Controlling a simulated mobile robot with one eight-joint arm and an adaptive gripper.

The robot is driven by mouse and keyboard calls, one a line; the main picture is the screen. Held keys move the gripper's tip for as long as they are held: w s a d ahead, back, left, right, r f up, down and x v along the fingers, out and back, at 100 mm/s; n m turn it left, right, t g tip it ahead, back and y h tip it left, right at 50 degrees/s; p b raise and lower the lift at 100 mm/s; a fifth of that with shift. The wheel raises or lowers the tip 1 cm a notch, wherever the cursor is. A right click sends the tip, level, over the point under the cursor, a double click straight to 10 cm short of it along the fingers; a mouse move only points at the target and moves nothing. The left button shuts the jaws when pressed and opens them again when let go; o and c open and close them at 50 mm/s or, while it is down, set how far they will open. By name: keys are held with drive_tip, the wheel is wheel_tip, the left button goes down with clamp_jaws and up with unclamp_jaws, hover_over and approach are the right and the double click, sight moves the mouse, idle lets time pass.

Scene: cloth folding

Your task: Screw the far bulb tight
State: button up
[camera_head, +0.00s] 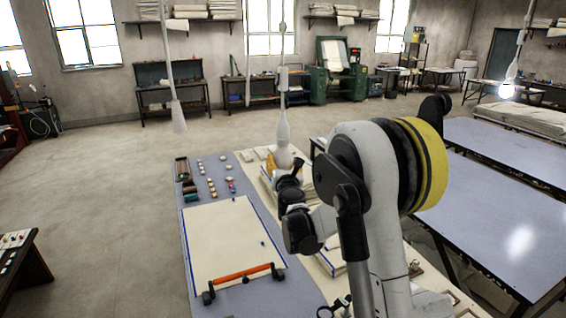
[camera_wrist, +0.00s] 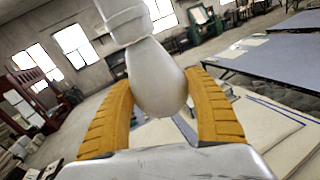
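A white, unlit bulb (camera_head: 283,152) hangs on a pale lamp holder (camera_head: 283,95) above the work table, in the middle of the head view. In the wrist view the bulb (camera_wrist: 158,82) fills the upper middle, with its neck in the white holder (camera_wrist: 122,18). My gripper (camera_wrist: 160,78) has its two yellow fingers on either side of the bulb, their tips very close to the glass. Whether both fingers press on it cannot be told. In the head view my gripper (camera_head: 280,162) is just below and around the bulb, partly hidden by my arm.
A lit bulb (camera_head: 506,90) hangs at the right. Another white hanging fixture (camera_head: 178,115) is at the left. The work table (camera_head: 190,215) below holds a pale cloth (camera_head: 225,235), an orange-handled tool (camera_head: 240,273) and small items. Bluish tables (camera_head: 490,225) stand at the right.

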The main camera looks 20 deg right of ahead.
drive_tip(key=shift+d+f+n+y+b, duration=0.1)
drive_tip(key=shift+n+y+b, duration=0.2)
drive_tip(key=shift+y+b, duration=0.15)
drive_tip(key=shift+n+t+y, duration=0.3)
drive_tip(key=shift+n+y, duration=0.1)
drive_tip(key=shift+y, duration=0.35)
drive_tip(key=o, duration=1.1)
drive_tip(key=shift+o, duration=0.2)
drive_tip(key=shift+s, duration=0.1)
drive_tip(key=s+a, duration=0.2)
drive_tip(key=s, duration=0.9)
drive_tip(key=shift+s+a, duration=0.25)
drive_tip(key=shift+s, duration=0.15)
